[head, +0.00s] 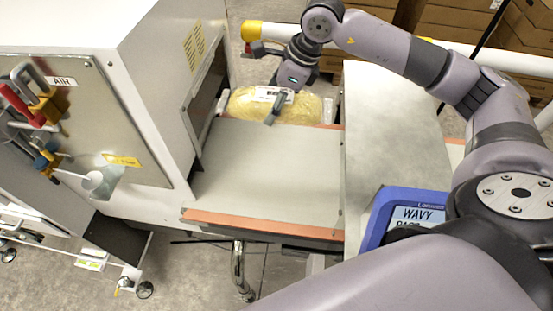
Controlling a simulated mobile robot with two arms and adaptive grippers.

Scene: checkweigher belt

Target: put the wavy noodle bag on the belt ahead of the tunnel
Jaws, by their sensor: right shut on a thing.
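A clear bag of yellow noodles (242,105) with a white label and pale ends is at the far edge of the grey belt (265,175). My right gripper (272,115) reaches in from the far side and is shut on the bag near its middle, hiding part of it. The bag lies lengthwise across the picture, its left end close to the dark tunnel opening (207,100) in the white cabinet. I cannot tell whether the bag touches the belt or hangs just beyond its far rail. My left gripper is not in view.
The belt surface is bare. A grey plate (390,120) adjoins it on the right. A blue-framed screen (410,213) reading "WAVY" stands at the lower right. The white cabinet (160,60) borders the left. A white rail with a yellow end (252,31) and cartons are behind.

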